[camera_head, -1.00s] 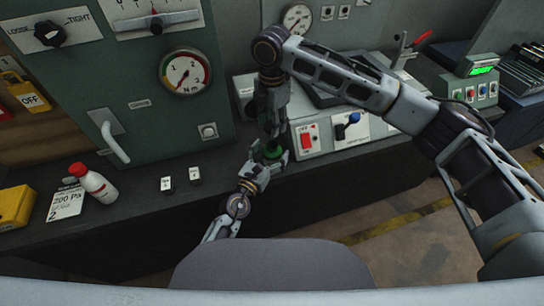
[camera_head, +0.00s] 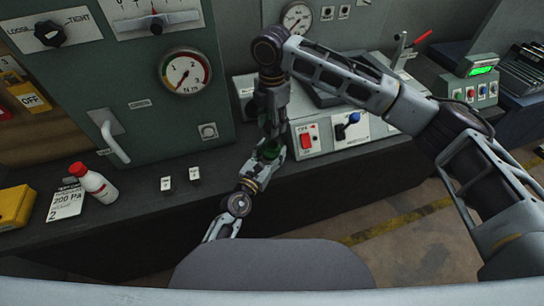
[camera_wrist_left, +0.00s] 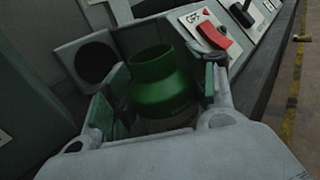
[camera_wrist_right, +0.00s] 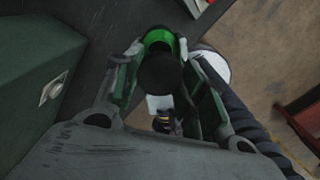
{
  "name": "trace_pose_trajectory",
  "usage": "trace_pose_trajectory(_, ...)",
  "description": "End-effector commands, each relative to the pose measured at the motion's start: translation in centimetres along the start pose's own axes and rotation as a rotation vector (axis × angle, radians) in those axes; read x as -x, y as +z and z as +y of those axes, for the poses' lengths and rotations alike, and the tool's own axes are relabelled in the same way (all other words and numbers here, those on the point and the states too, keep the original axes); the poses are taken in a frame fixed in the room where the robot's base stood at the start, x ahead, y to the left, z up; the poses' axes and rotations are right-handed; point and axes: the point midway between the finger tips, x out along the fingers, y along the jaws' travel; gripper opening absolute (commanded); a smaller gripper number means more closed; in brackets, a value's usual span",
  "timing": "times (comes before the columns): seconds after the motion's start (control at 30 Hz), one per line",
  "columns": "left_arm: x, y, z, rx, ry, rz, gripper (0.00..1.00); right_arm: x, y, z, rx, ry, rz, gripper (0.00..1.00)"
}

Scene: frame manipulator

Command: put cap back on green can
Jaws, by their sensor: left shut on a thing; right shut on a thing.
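The green can (camera_head: 269,150) is upright or nearly so in my left gripper (camera_head: 262,163), above the front of the bench. In the left wrist view the can (camera_wrist_left: 162,88) sits between the fingers, its neck open and bare. My right gripper (camera_head: 271,132) points down just above the can. In the right wrist view its fingers are shut on a black round cap (camera_wrist_right: 159,74). The can's green rim (camera_wrist_right: 158,40) shows beyond the cap, partly covered by it. The cap looks apart from the rim, though the gap is hard to judge.
A white bottle with a red lid (camera_head: 96,184) and two small labelled blocks (camera_head: 180,179) stand on the bench to the left. A grey panel with a red switch (camera_head: 306,140) lies close right of the grippers. The bench front is mostly clear.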

Motion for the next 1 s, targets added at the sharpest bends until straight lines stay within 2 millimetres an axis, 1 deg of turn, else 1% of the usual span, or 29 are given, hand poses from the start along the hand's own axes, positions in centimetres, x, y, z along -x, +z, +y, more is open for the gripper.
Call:
trace_pose_trajectory(0.17, 0.0, 0.0, 0.0, 0.0, 0.0, 0.0, 0.14, -0.4, 0.0, 0.0, 0.0, -0.001, 0.001, 0.34)
trace_pose_trajectory(0.6, 0.0, 0.0, 0.0, 0.0, 0.0, 0.0, 0.14, -4.3, 0.0, 0.0, 0.0, -0.002, 0.0, 0.34)
trace_pose_trajectory(0.67, 0.0, 0.0, 0.0, 0.0, 0.0, 0.0, 0.14, -4.7, 0.0, 0.0, 0.0, -0.001, -0.001, 0.34)
trace_pose_trajectory(1.0, 0.0, 0.0, 0.0, 0.0, 0.0, 0.0, 0.14, -5.0, 0.0, 0.0, 0.0, 0.0, -0.001, 0.34)
